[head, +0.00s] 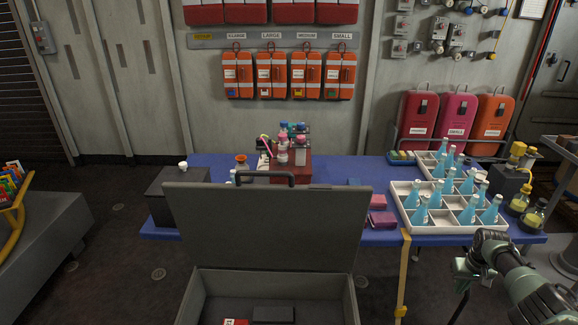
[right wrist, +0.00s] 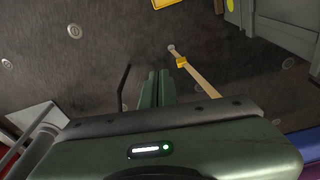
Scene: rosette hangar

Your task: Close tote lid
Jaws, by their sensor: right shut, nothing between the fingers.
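The grey tote (head: 348,300) stands at the bottom centre of the head view, its front cut off by the frame edge. Its lid (head: 265,228) stands open and upright at the back, with a dark handle (head: 264,177) on its top edge. Inside the tote lie a dark block (head: 273,314) and a red item (head: 235,322). My right gripper (head: 462,282) is to the right of the tote and lid, apart from both. In the right wrist view its fingers (right wrist: 156,88) are together and empty, over the floor. My left gripper does not show.
A blue table (head: 330,234) stands behind the tote. It bears white crates (head: 438,229) of blue bottles, a dark box (head: 165,210) and a red box (head: 291,170). Floor left of the tote is clear.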

